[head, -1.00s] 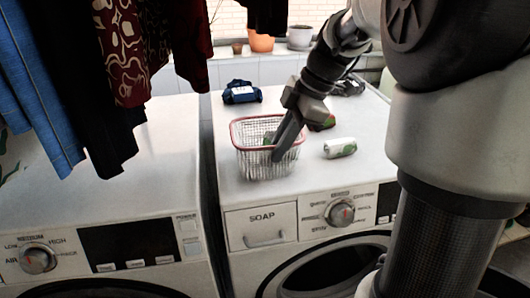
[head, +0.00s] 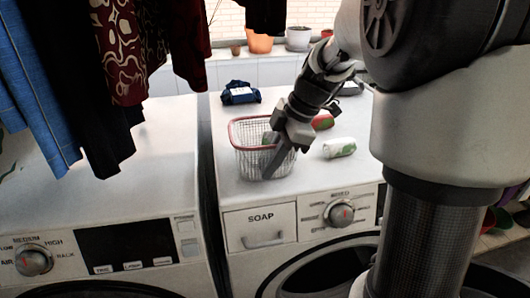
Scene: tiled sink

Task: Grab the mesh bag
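A white mesh container with a red rim (head: 246,160) stands on top of the right washing machine, near its left front; it looks like the mesh bag, though its shape is basket-like. Something green shows inside it. My gripper (head: 270,174) points down at the right front part of the mesh container, overlapping it in the head view. I cannot tell whether it touches the mesh or is inside or in front of it. Only one finger shows clearly, so its opening is hidden.
A white and green can (head: 340,148) lies right of my gripper, with a red can (head: 323,121) behind it. A blue bundle (head: 240,93) sits farther back. Dark clothes (head: 95,90) hang at upper left. The left washing machine's top (head: 155,150) is clear.

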